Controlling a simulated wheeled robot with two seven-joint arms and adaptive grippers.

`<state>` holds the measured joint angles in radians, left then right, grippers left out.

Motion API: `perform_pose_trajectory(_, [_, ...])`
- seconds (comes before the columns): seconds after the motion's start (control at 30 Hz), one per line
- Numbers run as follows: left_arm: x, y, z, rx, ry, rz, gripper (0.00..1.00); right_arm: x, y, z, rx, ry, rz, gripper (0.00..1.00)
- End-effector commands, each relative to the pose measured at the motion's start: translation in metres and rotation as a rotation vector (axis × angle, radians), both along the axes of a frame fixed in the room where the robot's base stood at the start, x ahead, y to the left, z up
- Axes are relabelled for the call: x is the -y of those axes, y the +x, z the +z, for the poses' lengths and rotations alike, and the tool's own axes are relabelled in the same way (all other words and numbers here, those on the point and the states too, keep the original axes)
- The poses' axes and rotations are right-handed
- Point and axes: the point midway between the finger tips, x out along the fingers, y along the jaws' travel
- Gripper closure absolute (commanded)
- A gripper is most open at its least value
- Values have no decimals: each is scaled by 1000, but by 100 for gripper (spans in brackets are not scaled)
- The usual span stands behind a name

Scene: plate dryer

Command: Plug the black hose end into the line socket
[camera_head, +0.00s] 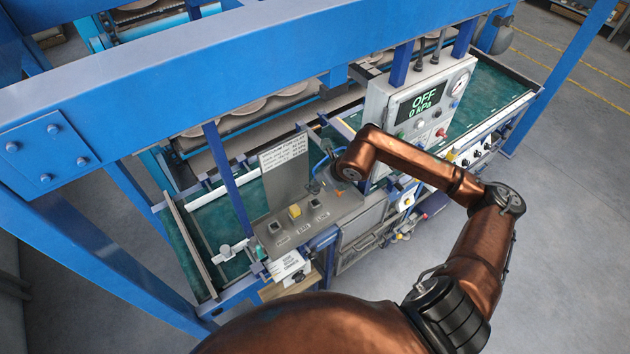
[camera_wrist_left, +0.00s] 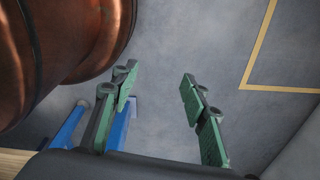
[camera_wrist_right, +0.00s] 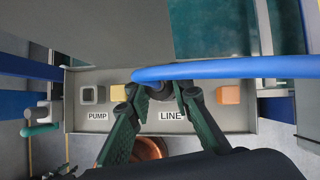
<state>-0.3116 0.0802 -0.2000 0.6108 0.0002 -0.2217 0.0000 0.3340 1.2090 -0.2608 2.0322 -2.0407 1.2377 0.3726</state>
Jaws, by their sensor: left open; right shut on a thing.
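My right gripper (camera_wrist_right: 157,88) is shut on the black hose end (camera_wrist_right: 160,94), with the blue hose (camera_wrist_right: 240,67) running off to the right in the right wrist view. It is over the grey panel, above the LINE label (camera_wrist_right: 172,115). The fingers and hose hide the line socket in that view. In the head view a dark socket (camera_head: 315,203) shows by the LINE label, apart from the right gripper (camera_head: 322,180); the hose end's exact height is unclear. My left gripper (camera_wrist_left: 158,80) is open and empty over floor, seen only in the left wrist view.
The PUMP socket (camera_wrist_right: 93,94), a yellow block (camera_wrist_right: 118,92) and an orange block (camera_wrist_right: 228,95) stand on the panel. A sign plate (camera_head: 285,168) rises behind it. A control box (camera_head: 425,105) reading OFF, 0 kPa, stands to the right. Blue frame beams surround the panel.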

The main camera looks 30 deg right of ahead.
Motion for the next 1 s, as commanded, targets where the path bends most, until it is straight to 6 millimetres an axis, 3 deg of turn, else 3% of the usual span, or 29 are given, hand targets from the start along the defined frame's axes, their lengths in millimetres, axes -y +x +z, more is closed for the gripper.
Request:
perform_pose_trajectory(0.27, [2,31,-4,40,-2,-7,59,1,-1,-17,0,1,-2,100])
perform_pose_trajectory(0.7, [1,11,-26,14,-1,-3,59,1,-1,-44,0,0,-2,100])
perform_pose_trajectory(1.0, [1,11,-35,13,-1,-3,59,1,-1,-52,0,0,-2,100])
